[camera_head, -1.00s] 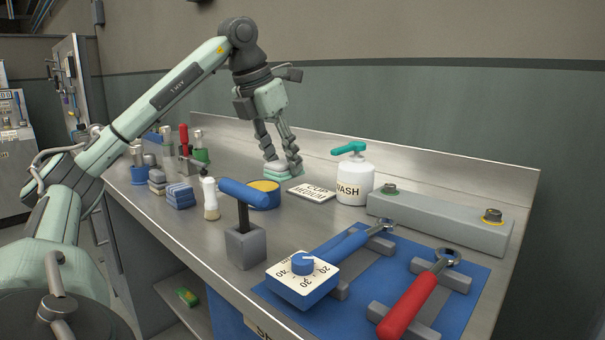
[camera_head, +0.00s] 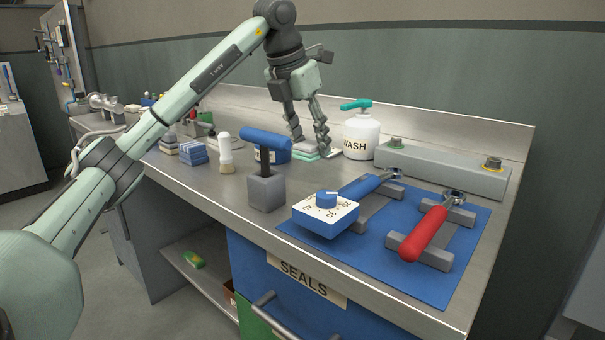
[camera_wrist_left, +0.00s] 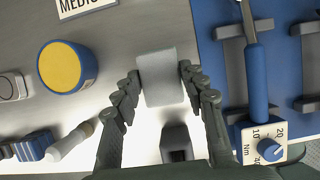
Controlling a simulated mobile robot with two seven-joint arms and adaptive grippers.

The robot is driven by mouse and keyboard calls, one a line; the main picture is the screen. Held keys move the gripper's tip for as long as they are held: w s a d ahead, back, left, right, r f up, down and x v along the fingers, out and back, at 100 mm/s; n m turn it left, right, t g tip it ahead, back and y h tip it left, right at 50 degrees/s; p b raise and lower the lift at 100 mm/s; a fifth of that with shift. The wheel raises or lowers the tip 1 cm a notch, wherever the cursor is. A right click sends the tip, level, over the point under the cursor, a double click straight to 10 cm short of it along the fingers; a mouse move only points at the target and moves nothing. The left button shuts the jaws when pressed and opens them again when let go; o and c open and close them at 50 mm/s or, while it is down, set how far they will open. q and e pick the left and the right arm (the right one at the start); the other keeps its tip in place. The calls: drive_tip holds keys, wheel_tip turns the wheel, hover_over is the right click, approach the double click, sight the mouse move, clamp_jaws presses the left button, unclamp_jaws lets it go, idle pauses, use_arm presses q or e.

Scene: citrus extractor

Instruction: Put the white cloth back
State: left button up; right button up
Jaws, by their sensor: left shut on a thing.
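My left gripper (camera_head: 309,146) is over the back middle of the steel counter, fingers pointing down. It is shut on the white cloth (camera_wrist_left: 162,78), a folded pale block between the fingers in the left wrist view. In the head view the white cloth (camera_head: 299,144) shows partly between the fingers, with pale green layers (camera_head: 306,155) at its lower edge. I cannot tell whether it touches the counter. A card reading "MEDIUM" in part (camera_wrist_left: 85,5) lies beyond it at the upper left of the wrist view. My right gripper is out of view.
The WASH bottle (camera_head: 362,135) stands close right of the gripper. A blue tub with a yellow top (camera_wrist_left: 66,66) is to its left. Wrenches lie on a blue mat (camera_head: 457,272).

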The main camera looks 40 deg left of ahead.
sight(310, 184)
use_arm(q)
drive_tip(key=shift+f, duration=0.9)
wheel_tip(310, 184, down, 3)
drive_tip(key=shift+f+b, duration=0.1)
drive_tip(key=shift+b, duration=0.2)
drive_tip(key=shift+f, duration=0.4)
drive_tip(key=o, duration=1.3)
drive_tip(key=shift+c, duration=0.2)
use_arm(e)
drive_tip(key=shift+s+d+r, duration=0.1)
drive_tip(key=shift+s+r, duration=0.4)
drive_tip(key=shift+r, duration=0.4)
